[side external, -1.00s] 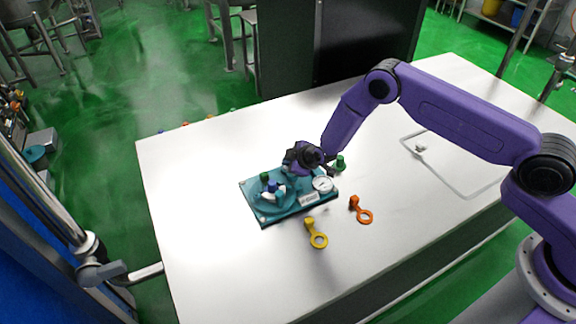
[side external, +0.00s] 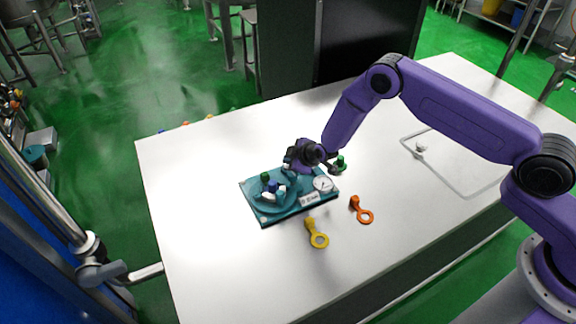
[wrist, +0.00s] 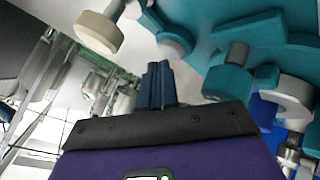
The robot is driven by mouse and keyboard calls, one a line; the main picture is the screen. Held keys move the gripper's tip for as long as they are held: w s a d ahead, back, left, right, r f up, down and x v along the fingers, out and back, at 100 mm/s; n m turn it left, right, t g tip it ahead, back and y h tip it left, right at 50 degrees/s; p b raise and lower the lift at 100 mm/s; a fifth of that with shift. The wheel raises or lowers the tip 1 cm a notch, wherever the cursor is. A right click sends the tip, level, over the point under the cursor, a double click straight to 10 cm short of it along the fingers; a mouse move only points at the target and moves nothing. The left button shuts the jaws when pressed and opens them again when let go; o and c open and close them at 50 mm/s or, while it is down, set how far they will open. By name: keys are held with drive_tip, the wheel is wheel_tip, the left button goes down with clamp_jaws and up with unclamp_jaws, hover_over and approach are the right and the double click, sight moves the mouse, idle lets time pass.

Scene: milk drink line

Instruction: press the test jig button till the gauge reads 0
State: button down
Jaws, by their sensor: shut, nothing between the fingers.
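The test jig (side external: 250,188) is a teal plate with raised teal parts, on the white table. Its white round gauge (side external: 323,184) is at the right end; I cannot read its needle at this size. Green and blue knobs stand on the left part. My gripper (side external: 290,163) is over the jig's back edge, beside the raised parts. In the wrist view the dark fingers (wrist: 158,85) are together and hold nothing. Teal jig parts (wrist: 230,22) and a beige round cap (wrist: 98,32) lie around them. I cannot tell which part is the button, or whether the fingers touch it.
A yellow ring-ended piece (side external: 317,238) and an orange one (side external: 362,212) lie in front of the jig. A green-topped piece (side external: 340,163) stands behind the gauge. A white knob (side external: 420,148) sits in an outlined area to the right. The front-left table is clear.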

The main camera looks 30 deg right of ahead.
drive_tip(key=shift+r, duration=0.15)
drive_tip(key=shift+r, duration=2.45)
drive_tip(key=shift+a, duration=0.1)
wheel_tip(320, 180, up, 4)
drive_tip(key=r+g+y, duration=0.1)
hover_over(286, 179)
drive_tip(key=s+r+n+g+y, duration=0.1)
drive_tip(key=s+r+g, duration=0.1)
drive_tip(key=s+r, duration=0.6)
drive_tip(key=s+r+g, duration=0.3)
drive_tip(key=s+r, duration=0.1)
drive_tip(key=s, duration=0.7)
drive_tip(key=s+d+r+g+h, duration=0.1)
drive_tip(key=s+d+r, duration=0.1)
drive_tip(key=s+d, duration=0.3)
drive_tip(key=s+d+r+g+h, duration=0.1)
drive_tip(key=s+d+r, duration=0.2)
drive_tip(key=s, duration=0.9)
drive_tip(key=s+d+r+h, duration=0.1)
drive_tip(key=s+d+r, duration=0.1)
drive_tip(key=s+d, duration=0.6)
drive_tip(key=shift+s+d+r+g, duration=0.25)
drive_tip(key=shift+d+g, duration=0.15)
drive_tip(key=shift+d, duration=0.05)
